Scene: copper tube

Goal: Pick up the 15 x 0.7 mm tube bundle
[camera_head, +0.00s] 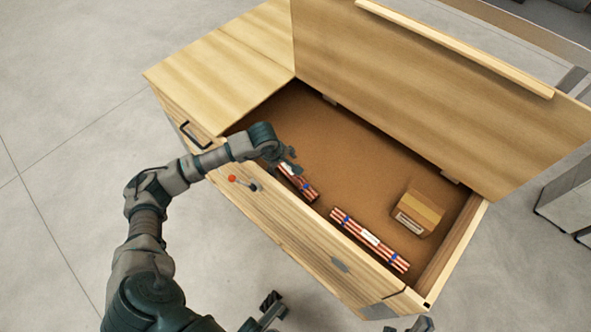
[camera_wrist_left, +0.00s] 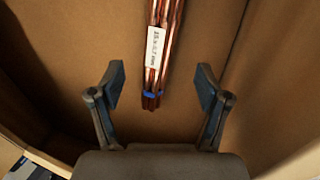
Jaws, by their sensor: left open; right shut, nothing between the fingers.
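The tube bundle labelled 15 x 0.7 mm (camera_wrist_left: 155,48) shows in the left wrist view as copper tubes with a white label and a blue band near its end. In the head view this bundle (camera_head: 300,184) lies on the bin floor by the front wall, partly hidden by my left gripper (camera_head: 287,160). In the wrist view my left gripper (camera_wrist_left: 161,92) is open, its fingers either side of the bundle's near end, not touching it. What seems to be my right gripper (camera_head: 412,325) shows only in part at the bottom edge, empty.
A second, longer copper bundle (camera_head: 370,239) with blue bands lies to the right along the front wall. A cardboard box (camera_head: 418,212) stands near the right wall. The wooden bin (camera_head: 300,232) has a raised lid (camera_head: 440,90) behind. The middle of its floor is clear.

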